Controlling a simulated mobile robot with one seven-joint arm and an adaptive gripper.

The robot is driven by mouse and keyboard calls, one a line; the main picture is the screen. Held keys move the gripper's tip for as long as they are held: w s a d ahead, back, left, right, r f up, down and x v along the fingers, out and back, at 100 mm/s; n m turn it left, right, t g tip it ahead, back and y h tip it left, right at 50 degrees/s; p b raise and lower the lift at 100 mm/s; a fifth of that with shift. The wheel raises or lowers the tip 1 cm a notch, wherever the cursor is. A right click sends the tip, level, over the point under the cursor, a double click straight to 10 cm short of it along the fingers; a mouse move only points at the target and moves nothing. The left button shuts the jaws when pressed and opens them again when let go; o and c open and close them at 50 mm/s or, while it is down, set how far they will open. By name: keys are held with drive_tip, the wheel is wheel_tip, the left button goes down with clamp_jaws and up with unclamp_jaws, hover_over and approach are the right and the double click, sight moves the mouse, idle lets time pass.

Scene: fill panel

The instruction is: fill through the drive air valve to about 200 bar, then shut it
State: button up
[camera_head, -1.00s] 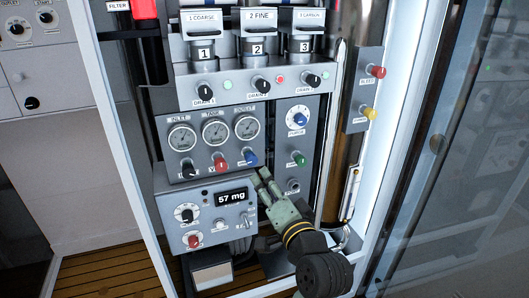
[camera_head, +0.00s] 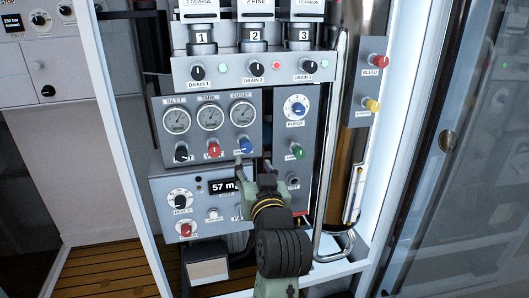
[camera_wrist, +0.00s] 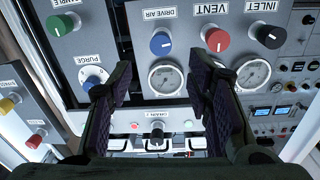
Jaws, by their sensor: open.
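The drive air valve is a blue knob (camera_head: 246,146) on the grey gauge panel, below the right-hand gauge. In the wrist view the blue knob (camera_wrist: 160,43) sits under its DRIVE AIR label, ahead of and between my open fingers. My gripper (camera_head: 254,165) is just below the knob in the head view, and its fingers (camera_wrist: 160,88) hold nothing. I cannot tell the remaining depth gap. Three gauges are above the knobs: inlet (camera_head: 176,120), tank (camera_head: 210,116) and outlet (camera_head: 242,113). Their needles are too small to read.
The red vent knob (camera_wrist: 217,40) is close to the drive air knob, with the black inlet knob (camera_wrist: 270,37) beyond. A green knob (camera_head: 297,152) and blue purge knob (camera_head: 298,107) are on the neighbouring panel. The display (camera_head: 224,186) below reads about 57 mg.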

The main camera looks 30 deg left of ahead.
sight(247, 148)
drive_tip(key=p+x, duration=0.2)
drive_tip(key=x, duration=0.7)
drive_tip(key=shift+w+a, duration=0.3)
drive_tip(key=shift+c, duration=0.6)
clamp_jaws()
